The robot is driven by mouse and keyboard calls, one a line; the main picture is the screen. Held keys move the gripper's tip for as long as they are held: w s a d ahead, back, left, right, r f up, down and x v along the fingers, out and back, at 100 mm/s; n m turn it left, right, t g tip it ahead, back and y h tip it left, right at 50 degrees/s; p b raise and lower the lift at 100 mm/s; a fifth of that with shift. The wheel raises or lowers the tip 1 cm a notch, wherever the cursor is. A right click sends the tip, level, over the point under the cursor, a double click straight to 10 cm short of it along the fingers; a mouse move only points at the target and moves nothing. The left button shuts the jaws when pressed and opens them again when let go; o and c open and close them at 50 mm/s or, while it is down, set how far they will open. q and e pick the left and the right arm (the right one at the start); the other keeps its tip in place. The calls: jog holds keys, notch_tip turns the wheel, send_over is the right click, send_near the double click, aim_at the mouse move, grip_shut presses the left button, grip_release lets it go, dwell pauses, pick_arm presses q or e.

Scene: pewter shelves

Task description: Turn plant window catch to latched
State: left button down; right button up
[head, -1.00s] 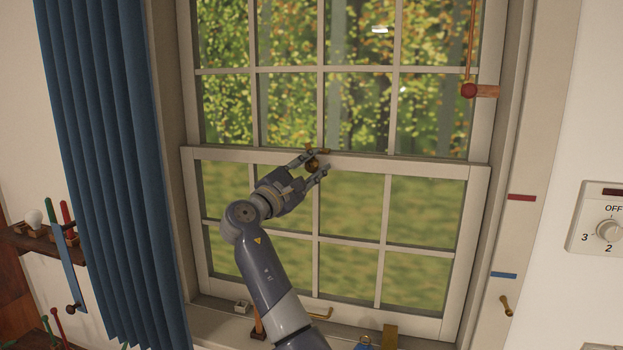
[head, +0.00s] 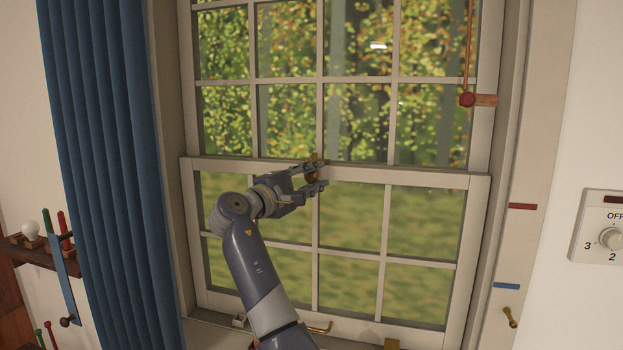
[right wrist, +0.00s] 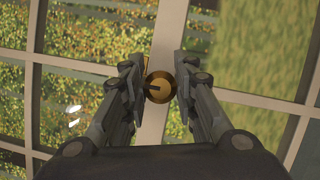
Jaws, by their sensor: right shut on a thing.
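The window catch (head: 313,158) is a small brass-coloured fitting with a round knob on the meeting rail, near the middle of the window. My right gripper (head: 320,174) is shut on it, with one finger above the knob and one below in the head view. In the right wrist view the round brass knob (right wrist: 160,88) sits between the two fingers of my right gripper (right wrist: 158,78), with a dark mark on its face. The fingers partly hide the catch, so its exact turn is hard to tell. My left gripper is out of view.
A blue curtain (head: 105,180) hangs at the left, beside a small shelf of tools (head: 45,250). A red knob on a cord (head: 467,100) hangs at the upper right. A dial panel (head: 603,228) is on the right wall. Brass fittings sit along the window's bottom.

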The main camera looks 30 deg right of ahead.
jog(key=shift+f, duration=0.1)
jog(key=o, duration=1)
jog(key=shift+o, duration=0.2)
jog(key=v, duration=1.2)
